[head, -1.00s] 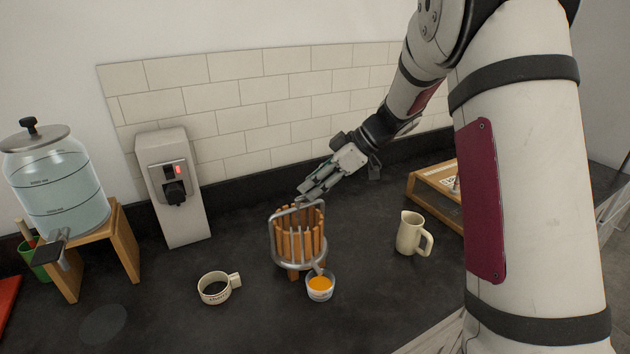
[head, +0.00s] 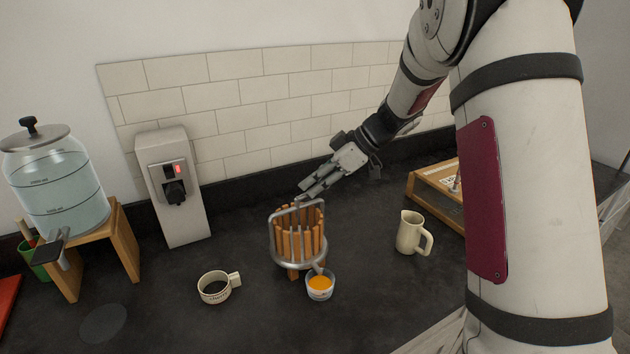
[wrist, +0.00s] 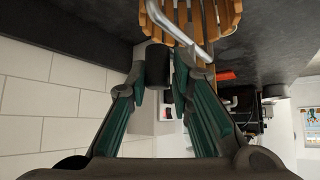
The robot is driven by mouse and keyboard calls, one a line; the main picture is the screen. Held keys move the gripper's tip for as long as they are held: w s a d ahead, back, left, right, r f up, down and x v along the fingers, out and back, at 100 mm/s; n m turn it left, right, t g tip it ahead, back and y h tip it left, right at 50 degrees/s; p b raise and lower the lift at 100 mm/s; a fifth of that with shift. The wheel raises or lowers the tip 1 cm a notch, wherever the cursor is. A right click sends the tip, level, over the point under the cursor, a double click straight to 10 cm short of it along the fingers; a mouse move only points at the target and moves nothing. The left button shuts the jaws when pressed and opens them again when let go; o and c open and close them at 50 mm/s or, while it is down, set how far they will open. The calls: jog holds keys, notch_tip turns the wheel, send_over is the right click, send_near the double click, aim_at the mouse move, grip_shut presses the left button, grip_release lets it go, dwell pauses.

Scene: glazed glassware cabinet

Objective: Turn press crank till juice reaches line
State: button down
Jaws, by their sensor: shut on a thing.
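The press (head: 298,236) is a basket of upright wooden slats with a metal frame and base ring, standing on the counter. A cup (head: 320,288) holding orange juice stands under its spout at the front. The line on the cup is too small to make out. My gripper (head: 303,196) is at the top of the press. In the wrist view my gripper (wrist: 172,75) is shut on the dark crank handle (wrist: 158,66), with the press slats (wrist: 190,18) and a curved metal bar close beyond it. The crank is mostly hidden in the head view.
A white mug (head: 216,287) stands left of the press and a cream jug (head: 411,232) to the right. A dispenser box (head: 176,190), a water jar (head: 55,185) on a wooden stand and a wooden tray (head: 432,195) stand around.

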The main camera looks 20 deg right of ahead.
jog(key=shift+s+m+t, duration=0.1)
jog(key=shift+m+t, duration=0.2)
jog(key=shift+m, duration=0.1)
